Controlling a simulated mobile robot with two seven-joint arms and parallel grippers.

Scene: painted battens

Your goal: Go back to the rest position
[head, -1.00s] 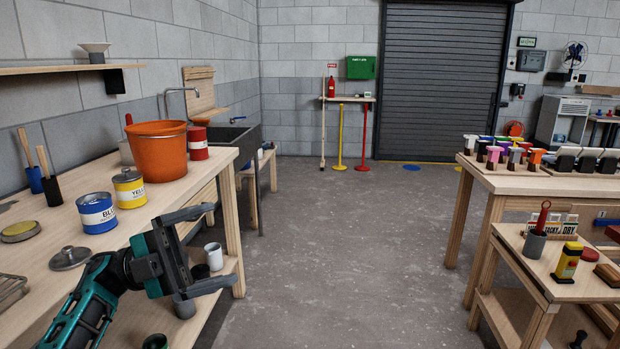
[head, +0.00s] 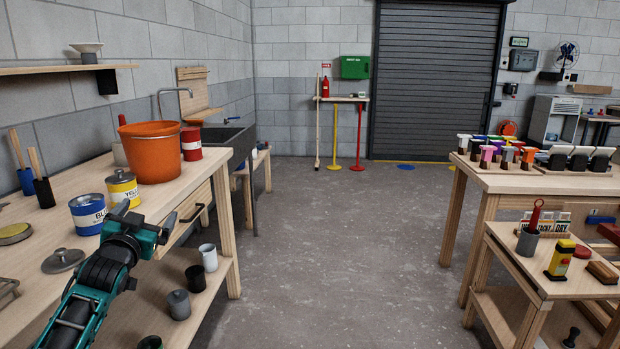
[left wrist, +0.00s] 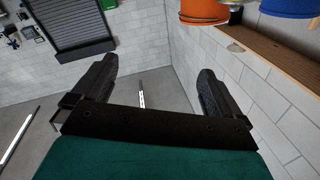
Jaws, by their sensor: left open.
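My left gripper (head: 150,228) is beside the front edge of the left workbench (head: 70,228), in front of the blue paint tin (head: 88,214) and the yellow tin (head: 123,189) in the head view. My right gripper is in neither view.
An orange bucket (head: 151,151) and a grey lid (head: 63,260) sit on the bench. Cups, among them a white one (head: 209,257), stand on its lower shelf. The floor (head: 330,240) between this bench and the right tables (head: 540,182) is clear.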

